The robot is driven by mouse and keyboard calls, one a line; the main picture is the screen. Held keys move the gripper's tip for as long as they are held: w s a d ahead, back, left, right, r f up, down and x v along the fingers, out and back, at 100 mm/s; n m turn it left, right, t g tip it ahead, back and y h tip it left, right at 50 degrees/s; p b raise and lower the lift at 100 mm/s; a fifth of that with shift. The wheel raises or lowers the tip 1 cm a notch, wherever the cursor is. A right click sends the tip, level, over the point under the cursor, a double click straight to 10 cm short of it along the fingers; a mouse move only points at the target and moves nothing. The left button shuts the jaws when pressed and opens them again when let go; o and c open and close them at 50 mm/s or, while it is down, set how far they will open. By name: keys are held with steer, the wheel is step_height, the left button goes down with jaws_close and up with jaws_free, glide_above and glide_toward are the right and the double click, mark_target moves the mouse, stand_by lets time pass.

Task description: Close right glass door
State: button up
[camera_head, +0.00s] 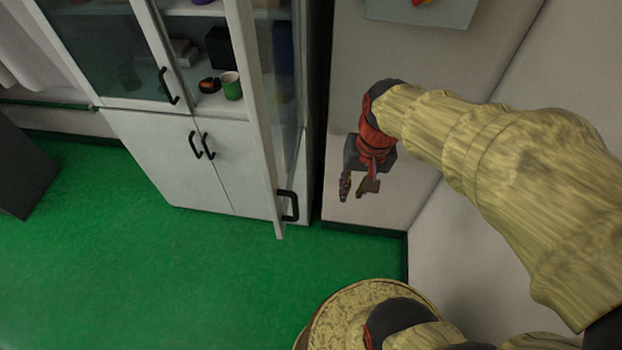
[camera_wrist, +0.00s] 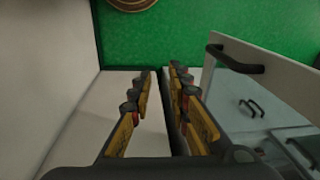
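The right glass door (camera_head: 252,90) of the white cabinet stands swung open toward me, with its black handle (camera_head: 289,206) at the low free end. In the wrist view the door (camera_wrist: 285,82) is on the right, and its handle (camera_wrist: 235,60) lies right of my fingers. My gripper (camera_head: 358,188) is to the right of the handle, apart from it, pointing down in front of the wall. In the wrist view my gripper (camera_wrist: 160,76) shows its fingers spread with nothing between them.
The left glass door (camera_head: 100,45) is shut, as are the lower cabinet doors (camera_head: 190,165). A green mug (camera_head: 231,86) and other small items stand on the exposed shelf. The green floor (camera_head: 150,260) before the cabinet is clear. A wall (camera_head: 375,215) stands close behind my gripper.

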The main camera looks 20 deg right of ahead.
steer(key=w+m+g+y+p, duration=0.1)
steer(key=m+p, duration=0.1)
steer(key=w+d+m+y+p, duration=0.1)
steer(key=w+m+p, duration=0.1)
steer(key=m, duration=0.1)
steer(key=shift+w+d+g+p, duration=0.2)
steer(key=shift+g+p, duration=0.1)
steer(key=shift+g, duration=0.1)
steer(key=c, duration=0.4)
steer(key=w+m, duration=0.1)
steer(key=w+m+y, duration=0.1)
steer(key=m, duration=0.1)
steer(key=w+f+m, duration=0.1)
steer(key=w+m, duration=0.1)
steer(key=shift+a, duration=0.35)
steer(key=a+f+m+p, duration=0.1)
steer(key=a+f+m, duration=0.1)
steer(key=a+f, duration=0.6)
steer(key=shift+s+a+f+y, duration=0.15)
steer(key=shift+s+f+y, duration=0.1)
steer(key=shift+s+y, duration=0.1)
